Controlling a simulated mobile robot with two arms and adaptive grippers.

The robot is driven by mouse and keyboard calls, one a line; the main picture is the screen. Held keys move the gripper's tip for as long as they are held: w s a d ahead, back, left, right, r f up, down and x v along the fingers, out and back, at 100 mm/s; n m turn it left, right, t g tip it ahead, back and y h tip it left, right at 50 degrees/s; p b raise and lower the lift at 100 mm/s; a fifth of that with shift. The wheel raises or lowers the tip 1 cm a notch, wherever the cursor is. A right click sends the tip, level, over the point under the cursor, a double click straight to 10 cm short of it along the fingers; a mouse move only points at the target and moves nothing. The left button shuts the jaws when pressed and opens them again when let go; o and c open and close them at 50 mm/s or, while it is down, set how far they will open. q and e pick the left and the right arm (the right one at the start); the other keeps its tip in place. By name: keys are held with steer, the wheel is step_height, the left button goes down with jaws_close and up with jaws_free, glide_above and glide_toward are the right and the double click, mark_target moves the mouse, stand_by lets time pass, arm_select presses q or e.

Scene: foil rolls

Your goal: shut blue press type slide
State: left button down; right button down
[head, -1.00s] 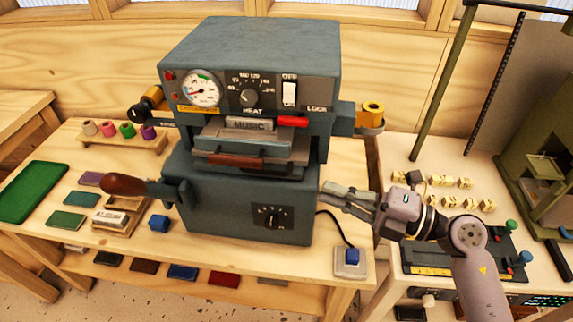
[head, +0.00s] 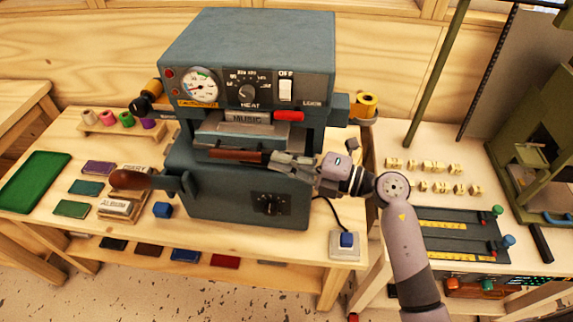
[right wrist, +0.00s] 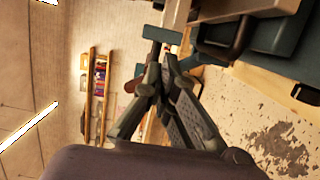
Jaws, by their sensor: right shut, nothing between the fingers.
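The blue-grey press (head: 245,60) stands on the wooden bench, with a gauge, a heat knob and an OFF switch on its front. Its type slide (head: 240,138) sits in the opening under the MUSIC type block (head: 252,118) and juts out at the front. A reddish-brown wooden handle (head: 236,155) runs along the slide's front. My right gripper (head: 275,159) is shut and empty, its fingertips at the right end of this handle; I cannot tell if they touch. In the right wrist view the shut fingers (right wrist: 155,75) show, with press parts beyond. My left gripper is not in view.
A lever with a brown knob (head: 128,179) sticks out at the press's left. A blue button box (head: 345,245) stands at the bench's right front. Foil rolls on a rack (head: 115,125) and several coloured blocks lie left. Another green machine (head: 535,150) is at the right.

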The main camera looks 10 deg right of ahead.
mark_target(288, 132)
steer(key=shift+w, duration=0.15)
steer(key=w+d, duration=0.1)
steer(key=w, duration=0.1)
steer(key=w+b, duration=0.1)
steer(key=w, duration=0.2)
steer(key=w+d+b, duration=0.1)
steer(key=w, duration=0.2)
steer(key=shift+d, duration=0.35)
steer(key=shift+s+r, duration=0.15)
